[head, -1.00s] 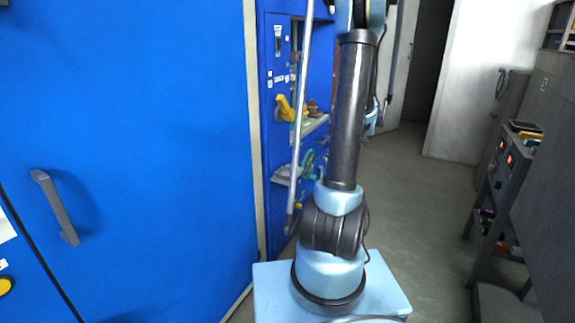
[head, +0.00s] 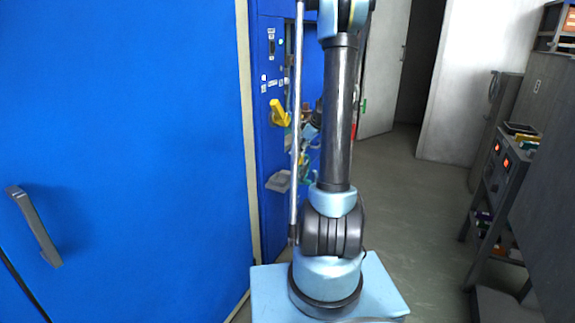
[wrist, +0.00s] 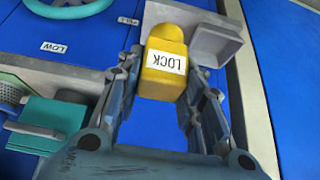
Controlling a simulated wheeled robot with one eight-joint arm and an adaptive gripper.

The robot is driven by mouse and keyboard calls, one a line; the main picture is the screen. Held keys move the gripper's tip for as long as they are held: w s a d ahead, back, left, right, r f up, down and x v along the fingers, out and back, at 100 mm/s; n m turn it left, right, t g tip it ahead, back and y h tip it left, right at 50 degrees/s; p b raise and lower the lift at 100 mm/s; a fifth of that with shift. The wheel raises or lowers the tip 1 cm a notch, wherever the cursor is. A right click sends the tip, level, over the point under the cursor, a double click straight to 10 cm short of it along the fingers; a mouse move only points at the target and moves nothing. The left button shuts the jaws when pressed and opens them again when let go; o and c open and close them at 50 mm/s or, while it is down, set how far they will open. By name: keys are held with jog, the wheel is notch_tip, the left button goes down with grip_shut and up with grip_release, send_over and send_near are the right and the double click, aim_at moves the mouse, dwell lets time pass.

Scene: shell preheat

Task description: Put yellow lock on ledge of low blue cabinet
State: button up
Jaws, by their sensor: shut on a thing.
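The yellow lock (wrist: 166,45), with a white LOCK label, is in my gripper (wrist: 163,76) in the wrist view. The fingers are shut on its two sides. Beyond it is the blue cabinet front (wrist: 75,25) with a LOW label. A grey ledge (wrist: 217,42) sticks out from the blue front, just right of the lock's top. I cannot tell whether the lock touches the ledge.
A teal wheel (wrist: 75,8) and a teal box (wrist: 45,125) are at the left of the wrist view. A large blue door (head: 130,150) stands left; open floor (head: 410,220) lies right.

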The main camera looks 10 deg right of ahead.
jog(key=w+a, duration=0.3)
jog(key=a, duration=0.2)
jog(key=shift+d+f, duration=0.25)
jog(key=shift+f, duration=1.4)
jog(key=shift+d+f, duration=0.2)
jog(key=shift+f, duration=1.4)
jog(key=shift+a+f, duration=0.15)
jog(key=shift+f, duration=0.1)
jog(key=shift+f, duration=0.1)
jog(key=o, duration=1.1)
